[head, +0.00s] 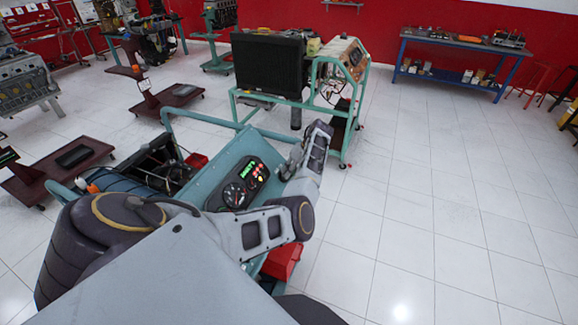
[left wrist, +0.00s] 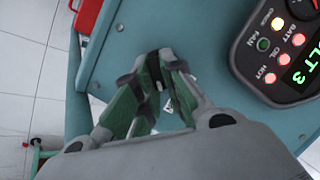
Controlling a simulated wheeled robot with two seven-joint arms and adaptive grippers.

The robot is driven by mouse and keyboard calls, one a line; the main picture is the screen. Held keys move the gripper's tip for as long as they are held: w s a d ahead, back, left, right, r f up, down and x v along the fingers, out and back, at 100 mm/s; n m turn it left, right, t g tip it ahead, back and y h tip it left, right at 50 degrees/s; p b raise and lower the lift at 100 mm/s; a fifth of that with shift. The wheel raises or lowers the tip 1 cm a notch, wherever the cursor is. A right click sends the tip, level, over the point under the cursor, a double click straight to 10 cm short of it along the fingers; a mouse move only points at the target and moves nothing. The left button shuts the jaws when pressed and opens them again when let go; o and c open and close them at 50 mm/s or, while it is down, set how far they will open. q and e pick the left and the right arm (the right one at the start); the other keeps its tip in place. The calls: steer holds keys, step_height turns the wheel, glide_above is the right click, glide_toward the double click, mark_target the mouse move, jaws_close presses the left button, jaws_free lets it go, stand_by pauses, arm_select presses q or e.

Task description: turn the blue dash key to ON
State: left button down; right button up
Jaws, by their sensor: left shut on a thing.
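My left gripper (left wrist: 160,72) is shut at the teal dash panel (left wrist: 125,40), with its green-padded fingertips close together. The blue dash key is almost wholly hidden between the fingertips, so its angle cannot be told. In the head view the left gripper (head: 291,162) is at the right edge of the panel (head: 228,152), right of the black gauge cluster (head: 244,184). The cluster (left wrist: 248,58) shows lit red, amber and green lamps and a green display. My right gripper is out of view.
The panel belongs to a teal engine trainer frame (head: 182,119). A red box (head: 283,262) is low beside it. Another teal stand (head: 326,100) with a black radiator (head: 268,65) is behind. White tiled floor is open to the right, with a blue workbench (head: 455,80) at the wall.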

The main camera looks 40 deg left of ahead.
arm_select(q)
steer(key=c, duration=1.5)
jaws_free()
steer(key=shift+c, duration=0.2)
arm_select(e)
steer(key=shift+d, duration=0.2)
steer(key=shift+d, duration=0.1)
arm_select(q)
steer(key=shift+v, duration=0.9)
steer(key=v, duration=1)
steer(key=shift+r, duration=0.1)
steer(key=shift+w+d, duration=0.1)
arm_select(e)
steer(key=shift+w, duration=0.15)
